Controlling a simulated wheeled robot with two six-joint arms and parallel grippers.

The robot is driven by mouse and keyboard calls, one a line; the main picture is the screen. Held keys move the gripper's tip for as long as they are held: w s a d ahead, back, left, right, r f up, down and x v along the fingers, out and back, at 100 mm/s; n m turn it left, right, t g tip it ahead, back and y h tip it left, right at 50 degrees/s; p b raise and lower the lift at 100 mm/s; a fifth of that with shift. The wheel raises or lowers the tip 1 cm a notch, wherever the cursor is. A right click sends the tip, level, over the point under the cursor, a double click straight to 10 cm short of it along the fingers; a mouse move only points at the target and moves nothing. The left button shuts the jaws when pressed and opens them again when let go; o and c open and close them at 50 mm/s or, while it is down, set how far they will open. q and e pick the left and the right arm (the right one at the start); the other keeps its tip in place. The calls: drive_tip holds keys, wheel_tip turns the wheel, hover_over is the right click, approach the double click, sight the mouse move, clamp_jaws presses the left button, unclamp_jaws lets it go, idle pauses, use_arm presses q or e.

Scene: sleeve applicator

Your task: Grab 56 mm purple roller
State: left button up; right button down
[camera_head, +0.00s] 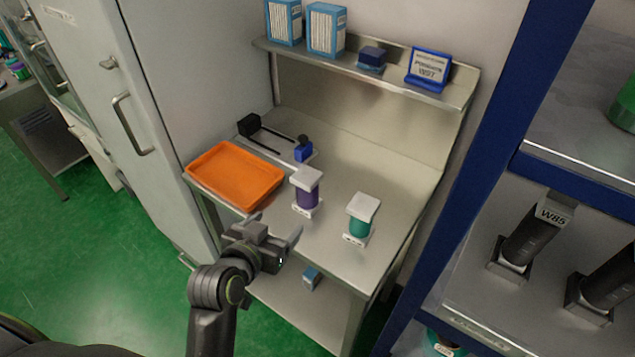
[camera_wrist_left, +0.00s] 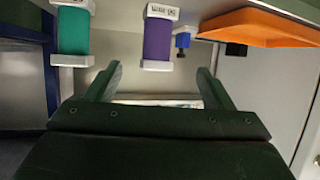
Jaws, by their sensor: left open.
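The purple roller (camera_head: 307,195) stands upright on the steel bench, with a white cap above and a white base below. A teal roller (camera_head: 359,227) of similar shape stands to the right of the purple one. My right gripper is not in view.
An orange tray (camera_head: 236,176) lies on the bench's left. A blue-topped device (camera_head: 303,149) stands behind the purple roller. The wall shelf (camera_head: 390,84) holds boxes and a blue sign (camera_head: 428,68). A blue rack post (camera_head: 480,150) bounds the right. Bare bench lies between the rollers and back wall.

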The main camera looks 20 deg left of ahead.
sight(302, 196)
use_arm(q)
drive_tip(key=x, duration=0.3)
drive_tip(key=r+p+x, duration=0.1)
drive_tip(key=x, duration=0.3)
drive_tip(key=p+x, duration=0.1)
drive_tip(key=x, duration=0.2)
drive_tip(key=shift+w+d, duration=0.2)
drive_tip(key=shift+w, duration=0.4)
drive_tip(key=shift+w+f+p, duration=0.25)
drive_tip(key=shift+w+p, duration=0.05)
drive_tip(key=shift+w, duration=0.1)
drive_tip(key=shift+w+d+f+p, duration=0.15)
drive_tip(key=shift+w+f+p, duration=0.2)
drive_tip(key=shift+w, duration=0.3)
drive_tip(key=shift+p+x, duration=0.45)
drive_tip(key=shift+x, duration=1.4)
drive_tip(key=shift+f, duration=0.1)
drive_tip(key=shift+s, duration=0.1)
drive_tip(key=c, duration=1.3)
